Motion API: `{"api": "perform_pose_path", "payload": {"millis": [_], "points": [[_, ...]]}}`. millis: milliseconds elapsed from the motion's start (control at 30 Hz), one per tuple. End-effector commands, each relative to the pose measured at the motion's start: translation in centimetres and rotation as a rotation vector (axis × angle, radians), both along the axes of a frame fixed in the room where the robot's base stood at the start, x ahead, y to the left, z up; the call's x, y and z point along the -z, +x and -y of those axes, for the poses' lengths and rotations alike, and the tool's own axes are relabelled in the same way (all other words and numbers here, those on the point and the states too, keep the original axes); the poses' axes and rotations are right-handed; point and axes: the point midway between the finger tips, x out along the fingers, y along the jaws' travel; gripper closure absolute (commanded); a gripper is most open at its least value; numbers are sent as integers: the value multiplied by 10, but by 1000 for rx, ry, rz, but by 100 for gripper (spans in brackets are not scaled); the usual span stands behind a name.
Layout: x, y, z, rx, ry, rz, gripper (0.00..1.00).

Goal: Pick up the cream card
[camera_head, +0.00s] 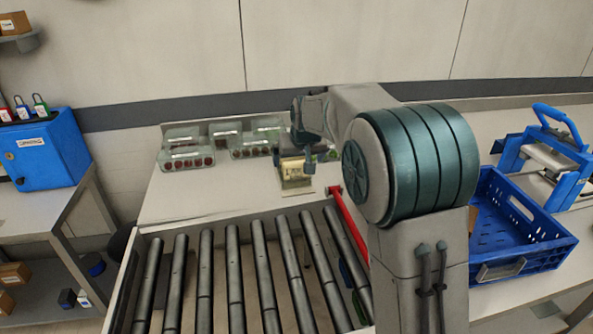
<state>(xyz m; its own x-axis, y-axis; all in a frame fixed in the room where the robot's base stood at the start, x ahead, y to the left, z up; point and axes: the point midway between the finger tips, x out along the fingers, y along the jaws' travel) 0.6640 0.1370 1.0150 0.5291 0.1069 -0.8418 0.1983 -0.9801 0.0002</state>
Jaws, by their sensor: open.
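A small cream-yellow piece (294,171), which looks like the cream card, is at the back of the pale worktop beyond the rollers. It seems to stand upright, with a pale lower part; its details are too small to read. My gripper (303,163) is right over it at its upper edge, pointing down. The jaws are open. I cannot tell whether a finger touches the card. My arm hides part of the area to the right.
Clear containers with dark red round items (188,160) stand left of my gripper. A roller conveyor (233,270) lies in front, with a red bar (350,222) along its right. A blue crate (521,228) is at right.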

Motion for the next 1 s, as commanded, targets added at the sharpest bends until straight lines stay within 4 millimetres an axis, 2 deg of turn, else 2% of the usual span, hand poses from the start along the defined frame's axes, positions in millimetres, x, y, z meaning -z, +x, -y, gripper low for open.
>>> {"api": "perform_pose_path", "payload": {"millis": [100, 367, 700, 1000], "points": [[16, 10, -2, 0, 0, -1, 2], [29, 20, -3, -1, -1, 0, 2], [60, 47, -6, -1, -1, -1, 2], [65, 50, -7, 0, 0, 0, 2]]}}
